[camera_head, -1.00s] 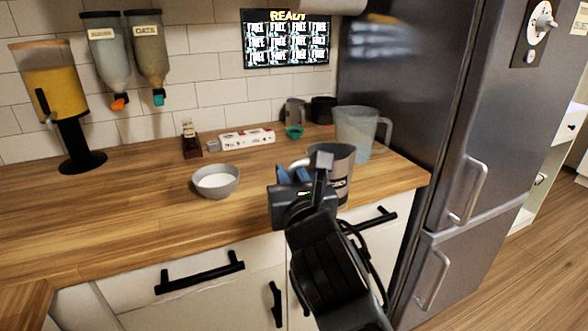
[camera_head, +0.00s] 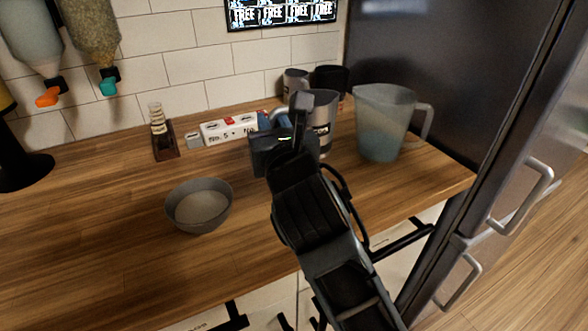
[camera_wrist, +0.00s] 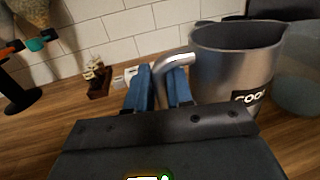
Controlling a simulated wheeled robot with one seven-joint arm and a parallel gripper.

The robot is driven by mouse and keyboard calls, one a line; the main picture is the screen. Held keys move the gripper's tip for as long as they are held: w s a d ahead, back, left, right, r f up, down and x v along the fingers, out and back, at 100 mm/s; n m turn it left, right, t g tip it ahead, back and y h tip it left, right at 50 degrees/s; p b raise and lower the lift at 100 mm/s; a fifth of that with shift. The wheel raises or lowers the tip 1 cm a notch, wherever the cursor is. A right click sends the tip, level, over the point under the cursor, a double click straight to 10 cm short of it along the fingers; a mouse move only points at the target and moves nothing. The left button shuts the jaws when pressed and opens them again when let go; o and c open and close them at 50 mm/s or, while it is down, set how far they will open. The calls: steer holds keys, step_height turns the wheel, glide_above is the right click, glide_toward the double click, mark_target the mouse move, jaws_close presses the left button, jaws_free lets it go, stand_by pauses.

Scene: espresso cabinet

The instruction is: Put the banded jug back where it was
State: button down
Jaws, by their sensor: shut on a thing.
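The banded jug is a grey metal jug with a dark lettered label band. It stands upright at my gripper in the head view (camera_head: 322,122) and fills the right of the wrist view (camera_wrist: 235,70). My gripper (camera_wrist: 160,82) is shut on its handle, with a blue finger on each side. In the head view my gripper (camera_head: 282,122) is left of the jug and hides part of it. I cannot tell whether the jug's base touches the counter.
A translucent pitcher (camera_head: 384,115) stands right of the jug. A grey jug (camera_head: 292,82) and a black container (camera_head: 330,78) stand behind. A numbered white box (camera_head: 228,128), small bottle stand (camera_head: 164,140) and grey bowl (camera_head: 200,205) are left. The wooden counter (camera_head: 90,240) is clear at front left.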

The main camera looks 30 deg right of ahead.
step_height(320, 180, down, 9)
steer(key=shift+f+b, duration=0.15)
steer(key=shift+b, duration=0.9)
steer(key=shift+f, duration=0.15)
steer(key=c, duration=1)
jaws_free()
steer(key=s, duration=0.4)
steer(key=s+a, duration=0.1)
steer(key=s, duration=0.3)
steer(key=s+a+b, duration=0.1)
steer(key=s, duration=0.3)
steer(key=shift+a, duration=0.15)
